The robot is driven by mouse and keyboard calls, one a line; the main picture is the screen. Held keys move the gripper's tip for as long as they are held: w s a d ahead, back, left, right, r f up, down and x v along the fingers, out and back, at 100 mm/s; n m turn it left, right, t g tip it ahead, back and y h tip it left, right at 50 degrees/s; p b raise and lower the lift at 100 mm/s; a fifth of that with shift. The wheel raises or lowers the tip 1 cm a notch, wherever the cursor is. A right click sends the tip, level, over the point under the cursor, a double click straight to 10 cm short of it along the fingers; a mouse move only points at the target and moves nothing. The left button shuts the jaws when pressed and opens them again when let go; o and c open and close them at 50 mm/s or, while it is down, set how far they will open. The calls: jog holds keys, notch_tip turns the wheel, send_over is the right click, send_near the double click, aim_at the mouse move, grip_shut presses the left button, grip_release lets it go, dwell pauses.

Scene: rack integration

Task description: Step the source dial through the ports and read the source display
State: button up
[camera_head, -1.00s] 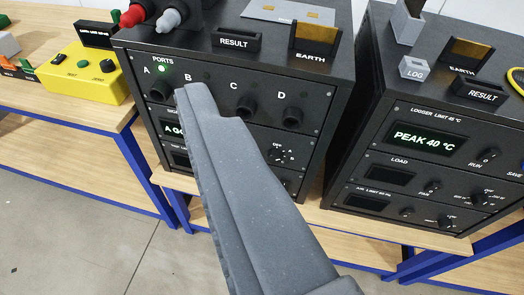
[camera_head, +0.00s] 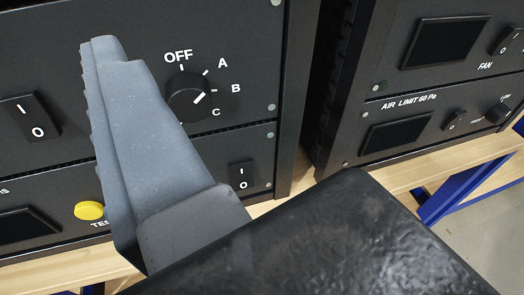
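The source dial (camera_head: 187,98) is a round black knob on the black panel, with OFF, A, B and C printed around it. Its white pointer line slants up and right, roughly towards B. My gripper (camera_head: 105,50) shows as one long grey finger in front of the panel, its tip up and left of the dial. The finger passes just left of the knob; I cannot tell whether it touches. The other finger does not show, so the opening is unclear. The source display is not in this view.
A rocker switch (camera_head: 31,117) sits left of my finger and another (camera_head: 240,174) below the dial. A yellow button (camera_head: 89,211) is low on the panel. A second black cabinet (camera_head: 360,95) with dark screens stands at right. A narrow gap separates the cabinets.

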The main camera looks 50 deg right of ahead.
aim_at(195, 111)
jog(key=s+d+f+g+h, duration=0.1)
jog(key=s+d+f+h, duration=0.1)
jog(key=f, duration=0.3)
jog(key=s+d+f+h, duration=0.1)
jog(key=s+d+f, duration=0.15)
jog(key=f, duration=0.35)
jog(key=shift+m, duration=0.3)
jog(key=shift+b+x, duration=0.4)
jog(key=shift+x, duration=6.6)
jog(key=shift+r, duration=0.15)
jog(key=shift+c, duration=0.3)
jog(key=c, duration=0.9)
jog(key=shift+d, duration=0.25)
jog(key=shift+c, duration=0.2)
jog(key=shift+o, duration=0.2)
jog(key=shift+a+m, duration=0.2)
jog(key=shift+m, duration=0.1)
